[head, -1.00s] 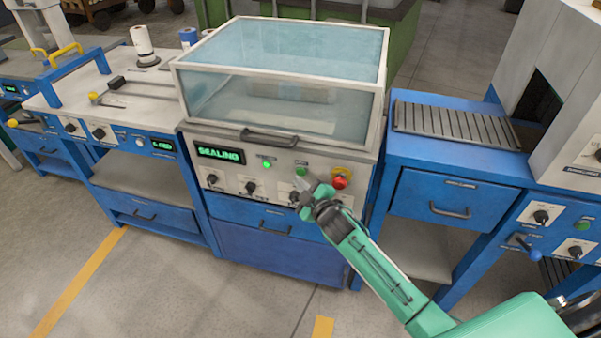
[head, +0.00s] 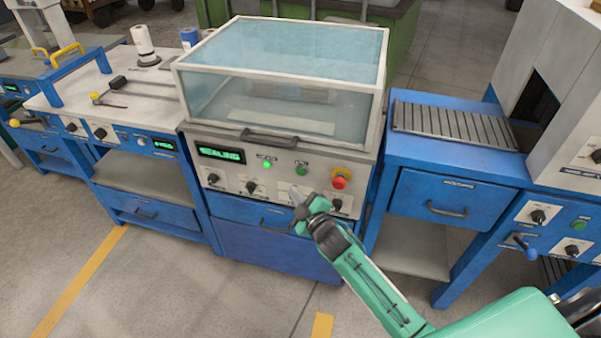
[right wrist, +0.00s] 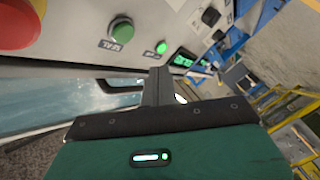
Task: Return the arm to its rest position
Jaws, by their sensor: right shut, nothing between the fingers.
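My right arm comes in from the lower right in the head view. Its gripper (head: 298,198) is shut and empty, in front of the lower control panel of the sealing machine (head: 235,170). In the right wrist view the closed fingers (right wrist: 158,88) point toward the panel, near the green seal button (right wrist: 122,30) and a lit green lamp (right wrist: 162,47). The machine's display (head: 221,154) reads SEALING. Its clear lid (head: 280,85) is down. My left gripper is not in view.
A red stop button (head: 339,181) sits on the panel's right. A blue bench with a slatted roller top (head: 455,125) stands at right. A white-topped bench (head: 110,90) stands at left. The floor in front (head: 190,285) is open.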

